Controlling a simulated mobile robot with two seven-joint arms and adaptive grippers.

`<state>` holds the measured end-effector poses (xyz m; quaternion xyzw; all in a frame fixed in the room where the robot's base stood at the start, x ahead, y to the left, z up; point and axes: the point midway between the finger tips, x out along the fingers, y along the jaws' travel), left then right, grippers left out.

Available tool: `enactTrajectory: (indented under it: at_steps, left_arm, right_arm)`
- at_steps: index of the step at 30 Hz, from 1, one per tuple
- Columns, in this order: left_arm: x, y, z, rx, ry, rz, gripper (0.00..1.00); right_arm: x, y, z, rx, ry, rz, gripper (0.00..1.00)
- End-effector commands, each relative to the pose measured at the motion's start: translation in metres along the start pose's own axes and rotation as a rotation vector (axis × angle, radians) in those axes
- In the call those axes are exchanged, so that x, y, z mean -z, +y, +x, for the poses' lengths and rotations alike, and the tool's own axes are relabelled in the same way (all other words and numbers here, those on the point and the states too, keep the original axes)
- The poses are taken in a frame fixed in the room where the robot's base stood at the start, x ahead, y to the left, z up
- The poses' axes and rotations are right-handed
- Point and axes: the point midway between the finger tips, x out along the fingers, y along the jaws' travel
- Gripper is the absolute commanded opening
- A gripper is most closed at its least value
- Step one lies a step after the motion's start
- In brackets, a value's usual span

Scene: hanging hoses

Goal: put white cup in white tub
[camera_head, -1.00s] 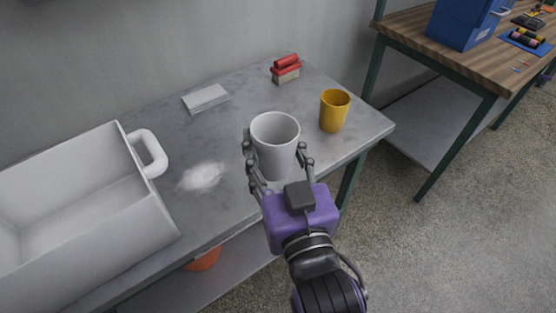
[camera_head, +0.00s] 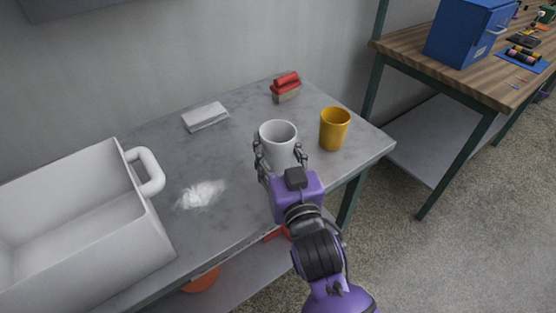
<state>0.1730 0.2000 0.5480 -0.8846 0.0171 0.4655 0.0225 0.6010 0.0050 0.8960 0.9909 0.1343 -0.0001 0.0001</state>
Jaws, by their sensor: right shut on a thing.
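The white cup (camera_head: 279,145) is upright over the right part of the grey table, with its open mouth facing up. My right gripper (camera_head: 280,160) reaches in from the front and is shut on the cup, one finger on each side. Whether the cup's base touches the table is hidden by the gripper. The white tub (camera_head: 150,226) stands at the left end of the table, with a loop handle on its right end; its visible inside is empty. My left gripper is not in view.
A yellow cup (camera_head: 334,129) stands close to the right of the white cup. A red-topped brush (camera_head: 286,88) and a light grey block (camera_head: 205,117) are at the back. A white powdery patch (camera_head: 201,194) lies between tub and cup. A wooden bench (camera_head: 470,74) stands at right.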

Motion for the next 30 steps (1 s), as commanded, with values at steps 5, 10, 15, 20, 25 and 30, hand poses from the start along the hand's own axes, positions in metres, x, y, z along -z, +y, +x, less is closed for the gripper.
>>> enactTrajectory:
  at_steps: [5, 10, 15, 20, 25, 30]
  left_arm:
    - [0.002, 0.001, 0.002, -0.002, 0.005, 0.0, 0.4]
    - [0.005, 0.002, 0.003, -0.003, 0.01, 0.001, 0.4]
    - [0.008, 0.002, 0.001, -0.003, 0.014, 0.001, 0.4]
    - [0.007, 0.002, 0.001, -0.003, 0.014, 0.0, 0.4]
    - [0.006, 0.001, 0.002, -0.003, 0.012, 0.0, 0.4]
    - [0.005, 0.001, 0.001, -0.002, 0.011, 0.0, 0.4]
  right_arm:
    - [-0.012, 0.003, 0.01, 0.0, 0.0, 0.0, 0.19]
    - [-0.034, 0.006, 0.019, -0.001, -0.005, 0.0, 0.19]
    - [-0.049, 0.006, 0.018, 0.0, 0.001, 0.001, 0.19]
    - [-0.049, 0.006, 0.018, 0.0, 0.001, 0.001, 0.19]
    - [-0.052, 0.006, 0.018, 0.0, 0.0, 0.001, 0.19]
    - [-0.051, 0.006, 0.018, 0.0, 0.0, 0.001, 0.69]
